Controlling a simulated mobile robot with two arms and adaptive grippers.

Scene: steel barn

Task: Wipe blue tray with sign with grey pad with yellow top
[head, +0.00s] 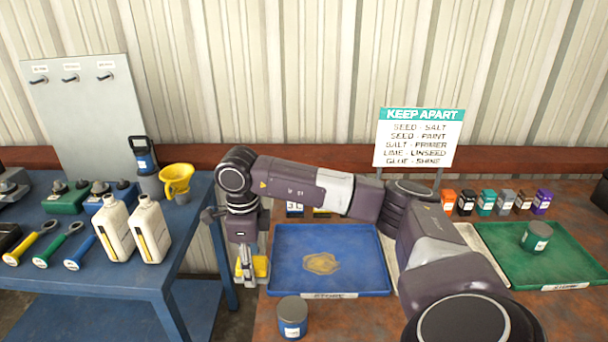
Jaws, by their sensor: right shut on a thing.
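The blue tray with a sign (360,262) lies flat on the rust-brown table, with a white label (329,295) on its front edge. A tan-yellow smear (320,263) marks the middle of its floor. My right gripper (250,272) points down just left of the tray's left edge. It is shut on the grey pad with yellow top (261,267), whose yellow part shows beside the fingers. The pad's underside and any contact with the table are hard to make out. My left gripper is out of view.
A dark tin (292,316) stands before the blue tray. My right arm crosses above the table. A blue bench (130,275) with white bottles (117,228) stands left, beyond a gap.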

